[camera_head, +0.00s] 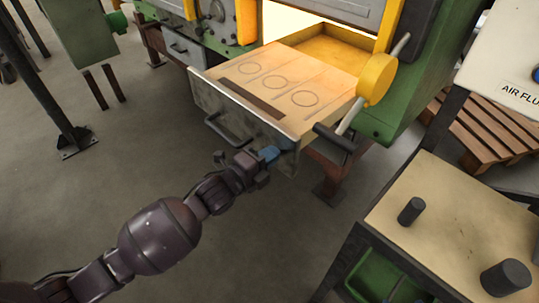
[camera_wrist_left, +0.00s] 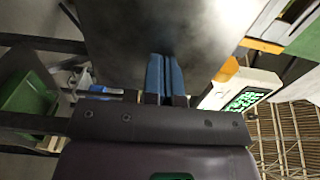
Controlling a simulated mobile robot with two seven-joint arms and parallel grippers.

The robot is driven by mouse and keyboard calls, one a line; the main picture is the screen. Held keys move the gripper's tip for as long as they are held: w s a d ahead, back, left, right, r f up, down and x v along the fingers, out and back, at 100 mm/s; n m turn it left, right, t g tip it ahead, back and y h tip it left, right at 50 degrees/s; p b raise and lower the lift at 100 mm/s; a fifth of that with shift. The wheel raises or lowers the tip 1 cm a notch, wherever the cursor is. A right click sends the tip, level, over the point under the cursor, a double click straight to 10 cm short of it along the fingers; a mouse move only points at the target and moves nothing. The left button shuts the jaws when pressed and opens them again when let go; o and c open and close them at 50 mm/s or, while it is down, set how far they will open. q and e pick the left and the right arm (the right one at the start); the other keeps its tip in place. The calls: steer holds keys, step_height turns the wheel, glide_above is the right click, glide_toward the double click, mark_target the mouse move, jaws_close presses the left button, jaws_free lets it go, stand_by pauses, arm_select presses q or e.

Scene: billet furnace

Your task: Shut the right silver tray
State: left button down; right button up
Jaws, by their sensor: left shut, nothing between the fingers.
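The right silver tray (camera_head: 212,98) stands pulled out of the furnace in the head view. Its grey front panel carries a dark handle (camera_head: 226,131), and its light top bears marked circles. My left gripper (camera_head: 269,153), with blue fingertips, is shut and empty at the lower right part of the front panel, to the right of the handle. In the left wrist view the blue fingers (camera_wrist_left: 165,76) lie together, pointing at a grey surface that looks like the tray front (camera_wrist_left: 125,32). I cannot tell whether they touch it. My right gripper is not in view.
A smaller drawer (camera_head: 183,49) sits shut in the green machine at left. A yellow lever hub (camera_head: 375,80) with a black grip (camera_head: 335,137) is beside the tray's right side. A table (camera_head: 440,228) with dark cylinders stands at lower right. The floor in front is clear.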

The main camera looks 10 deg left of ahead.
arm_select(q)
steer(key=b+x, duration=0.1)
steer(key=x, duration=0.5)
steer(key=b+x, duration=0.1)
steer(key=x, duration=0.5)
steer(key=b+x, duration=0.2)
steer(key=x, duration=0.4)
steer(key=shift+w+d+f, duration=0.15)
steer(key=shift+d+f, duration=0.1)
steer(key=b+x, duration=0.2)
steer(key=x, duration=0.7)
steer(key=shift+w+d+r, duration=0.15)
steer(key=shift+w, duration=0.1)
steer(key=shift+w+d, duration=0.2)
steer(key=shift+w, duration=0.05)
steer(key=shift+w+r, duration=0.15)
steer(key=shift+r, duration=0.25)
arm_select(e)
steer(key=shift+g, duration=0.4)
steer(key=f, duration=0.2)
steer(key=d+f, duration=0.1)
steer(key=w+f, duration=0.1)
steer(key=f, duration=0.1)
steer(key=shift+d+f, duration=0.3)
arm_select(q)
steer(key=shift+r, duration=0.15)
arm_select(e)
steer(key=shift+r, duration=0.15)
